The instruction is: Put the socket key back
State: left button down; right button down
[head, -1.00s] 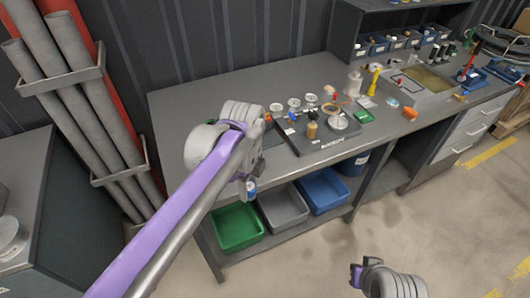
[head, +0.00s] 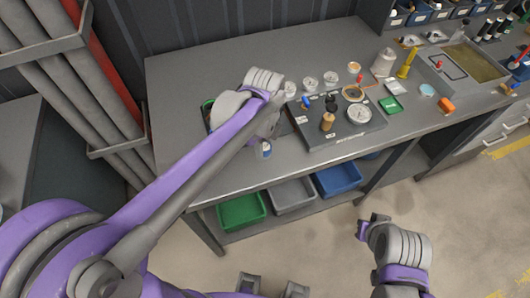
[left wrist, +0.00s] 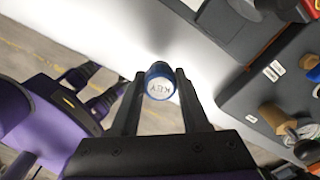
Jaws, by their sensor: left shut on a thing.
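The socket key (left wrist: 158,88) has a blue rim and a pale round end marked KEY. In the left wrist view it sits between the two fingers of my left gripper (left wrist: 160,78), which is shut on it. In the head view my left gripper (head: 266,132) is at the left side of the grey gauge board (head: 342,133), and the key (head: 264,149) shows just below it, near the bench's front. My right gripper (head: 364,228) is away from the bench over the floor, and its jaw opening is unclear.
The board carries a wooden knob (head: 327,122), a dial gauge (head: 359,113) and small levers. Green (head: 241,211), grey and blue bins stand below the bench (head: 210,80). Several pipes stand at left.

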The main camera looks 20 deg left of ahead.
aim_at(265, 154)
pick_arm(q)
jog(key=shift+w+f, duration=0.2)
jog(key=shift+f, duration=1.8)
jog(key=shift+f, duration=0.2)
jog(key=shift+c, duration=2)
grip_release()
jog(key=shift+r, duration=0.1)
